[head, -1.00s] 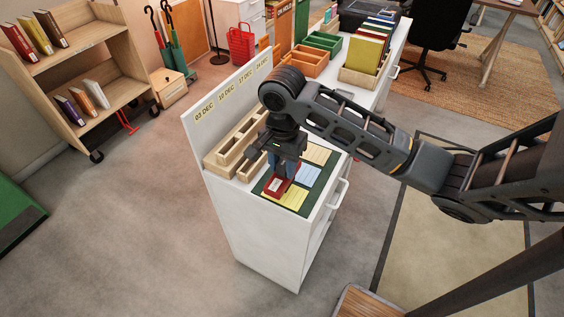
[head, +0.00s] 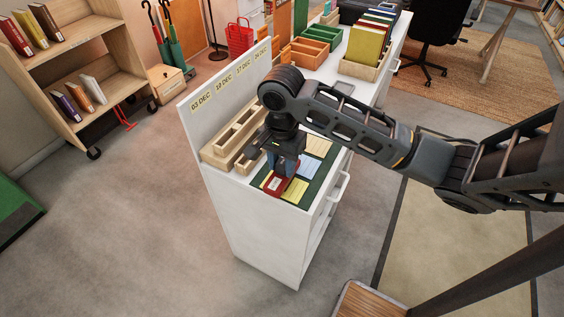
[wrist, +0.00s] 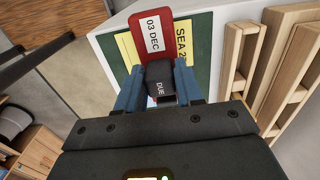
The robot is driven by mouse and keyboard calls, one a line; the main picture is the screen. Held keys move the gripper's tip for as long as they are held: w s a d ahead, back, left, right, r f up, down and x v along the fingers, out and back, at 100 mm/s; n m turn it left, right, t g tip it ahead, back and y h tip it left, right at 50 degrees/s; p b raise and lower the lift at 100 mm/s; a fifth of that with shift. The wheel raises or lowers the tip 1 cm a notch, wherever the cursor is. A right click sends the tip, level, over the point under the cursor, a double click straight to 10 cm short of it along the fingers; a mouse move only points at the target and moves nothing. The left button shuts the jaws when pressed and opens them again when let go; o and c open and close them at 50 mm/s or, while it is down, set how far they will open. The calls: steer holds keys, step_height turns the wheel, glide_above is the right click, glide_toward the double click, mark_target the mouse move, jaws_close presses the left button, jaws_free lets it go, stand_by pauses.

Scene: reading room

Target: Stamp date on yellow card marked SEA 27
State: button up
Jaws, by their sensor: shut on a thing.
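My gripper (head: 284,171) is shut on the black handle, lettered DUE (wrist: 160,84), of a date stamp. The stamp has a red plate (head: 275,187) with a white 03 DEC label, which shows in the wrist view (wrist: 153,32). A yellow card (wrist: 181,42) reading "SEA 2", the rest cut off, lies under and beside the stamp, partly hidden by the plate. I cannot tell whether the stamp touches it.
A blue card (head: 310,167) and a tan card (head: 318,146) lie farther back on the mat. A wooden slotted rack (head: 215,155) stands left of it, before an upright board with date labels (head: 202,101). Green and orange trays (head: 312,45) stand farther along the white cabinet (head: 255,240).

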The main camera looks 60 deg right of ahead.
steer(key=shift+f, duration=0.6)
stand_by(1.6)
steer(key=shift+r+p, duration=2.9)
steer(key=shift+r, duration=0.7)
steer(key=shift+d, duration=0.15)
